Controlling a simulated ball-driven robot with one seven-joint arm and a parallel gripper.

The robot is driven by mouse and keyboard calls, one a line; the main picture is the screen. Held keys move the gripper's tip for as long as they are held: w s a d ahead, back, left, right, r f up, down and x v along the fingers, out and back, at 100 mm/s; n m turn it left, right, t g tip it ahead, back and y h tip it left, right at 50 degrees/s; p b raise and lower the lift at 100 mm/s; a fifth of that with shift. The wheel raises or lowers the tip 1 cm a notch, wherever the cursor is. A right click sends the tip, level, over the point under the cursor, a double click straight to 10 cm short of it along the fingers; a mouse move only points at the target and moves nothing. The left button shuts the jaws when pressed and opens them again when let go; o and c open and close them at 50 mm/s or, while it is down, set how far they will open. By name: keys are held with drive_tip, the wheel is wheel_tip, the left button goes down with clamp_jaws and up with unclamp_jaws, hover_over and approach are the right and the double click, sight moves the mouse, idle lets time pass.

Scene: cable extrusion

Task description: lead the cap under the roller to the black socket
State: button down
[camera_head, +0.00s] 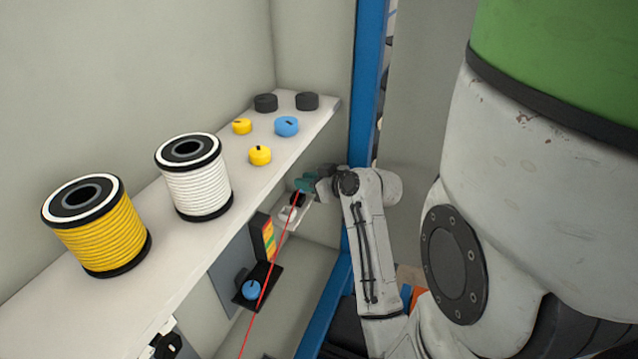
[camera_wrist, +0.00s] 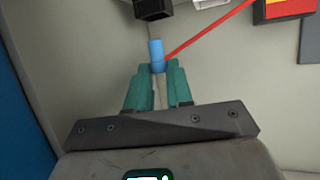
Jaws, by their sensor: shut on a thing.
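My gripper (camera_wrist: 158,82), with teal fingers, is shut on a small blue cap (camera_wrist: 156,50), which sticks out beyond the fingertips. A red cable (camera_wrist: 208,33) runs from the cap to the upper right. A black socket (camera_wrist: 153,9) is just ahead of the cap, with a small gap between them. In the head view my gripper (camera_head: 306,184) is below the shelf's right end, beside a small black part and a pale fitting (camera_head: 288,215). The red cable (camera_head: 268,285) runs down to the lower left there. I cannot clearly identify the roller.
A shelf (camera_head: 110,235) above holds a yellow spool (camera_head: 97,235), a white spool (camera_head: 197,185) and several round caps. A coloured panel (camera_head: 264,238) and a blue knob (camera_head: 251,289) are below it. A blue post (camera_head: 366,90) stands close to my arm.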

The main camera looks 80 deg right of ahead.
drive_tip(key=shift+w+d+f+b, duration=0.2)
drive_tip(key=shift+w+f+b, duration=0.55)
drive_tip(key=shift+f, duration=0.2)
drive_tip(key=shift+f+b, duration=0.6)
drive_tip(key=shift+f, duration=0.25)
drive_tip(key=shift+f, duration=0.25)
drive_tip(key=c, duration=0.9)
unclamp_jaws()
drive_tip(key=shift+s, duration=0.1)
drive_tip(key=b+v, duration=0.2)
drive_tip(key=v, duration=0.8)
drive_tip(key=shift+s+a+r, duration=0.2)
drive_tip(key=shift+s, duration=0.05)
